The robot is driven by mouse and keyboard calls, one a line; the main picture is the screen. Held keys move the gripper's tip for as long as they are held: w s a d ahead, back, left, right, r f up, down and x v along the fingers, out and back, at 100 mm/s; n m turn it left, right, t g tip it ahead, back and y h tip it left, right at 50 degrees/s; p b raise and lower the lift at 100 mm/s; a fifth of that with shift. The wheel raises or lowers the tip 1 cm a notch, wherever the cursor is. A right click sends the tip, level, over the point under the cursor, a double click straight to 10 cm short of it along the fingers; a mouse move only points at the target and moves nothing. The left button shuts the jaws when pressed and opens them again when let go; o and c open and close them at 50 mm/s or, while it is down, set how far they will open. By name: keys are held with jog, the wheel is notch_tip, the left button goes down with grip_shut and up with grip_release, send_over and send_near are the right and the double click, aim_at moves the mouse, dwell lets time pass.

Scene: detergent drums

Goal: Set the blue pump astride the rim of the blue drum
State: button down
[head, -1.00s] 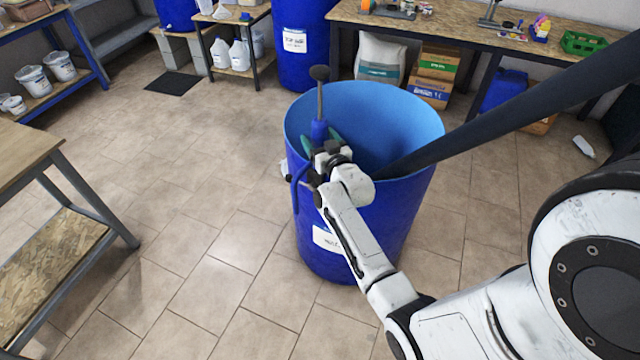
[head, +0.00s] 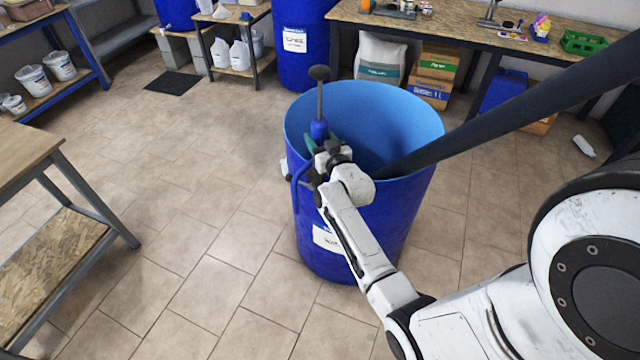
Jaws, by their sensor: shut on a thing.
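The blue drum (head: 390,225) stands open-topped on the tiled floor in the middle of the head view, with a white label on its side. The blue pump (head: 319,130) is at the drum's left rim, upright, its grey rod and dark knob pointing up. Its curved blue spout or hose hangs outside the drum wall on the left. My gripper (head: 322,154) is shut on the pump near its upper body, at the rim. The arm hides the pump's lower part, so I cannot tell whether it rests on the rim.
A dark pole (head: 520,110) crosses over the drum's right side from the upper right. A wooden workbench (head: 455,35) stands behind, with boxes below. A table (head: 25,160) stands at the left. The floor between that table and the drum is clear.

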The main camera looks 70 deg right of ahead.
aim_at(319, 119)
jog(key=shift+r+p, duration=1.2)
jog(key=shift+r, duration=0.25)
jog(key=shift+r, duration=0.1)
notch_tip(319, 119, up, 6)
jog(key=p, duration=0.6)
jog(key=shift+r, duration=0.2)
jog(key=shift+w+r+b, duration=0.1)
jog(key=shift+r+b, duration=0.15)
jog(key=shift+b, duration=0.1)
notch_tip(319, 119, up, 65)
dwell(2.2)
jog(key=shift+r, duration=0.1)
